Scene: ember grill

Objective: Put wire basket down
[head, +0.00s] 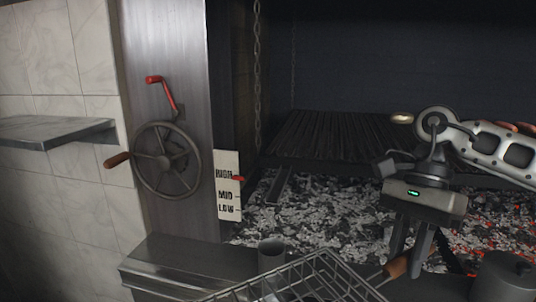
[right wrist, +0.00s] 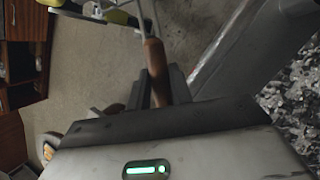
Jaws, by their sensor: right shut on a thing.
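The wire basket (head: 318,262) is at the bottom middle of the head view, cut off by the lower edge. Its wooden handle (head: 396,266) points up and right toward my right gripper (head: 412,258). The right gripper is shut on that handle, which also shows upright between the fingers in the right wrist view (right wrist: 157,70). I cannot tell whether the basket touches anything below it. My left gripper is not in view.
A metal cup (head: 271,254) stands on the steel ledge (head: 175,262) behind the basket. A dark lidded pot (head: 503,277) is at the lower right. The ember bed (head: 330,205) lies beyond, under a grate (head: 335,137). A crank wheel (head: 166,160) is at left.

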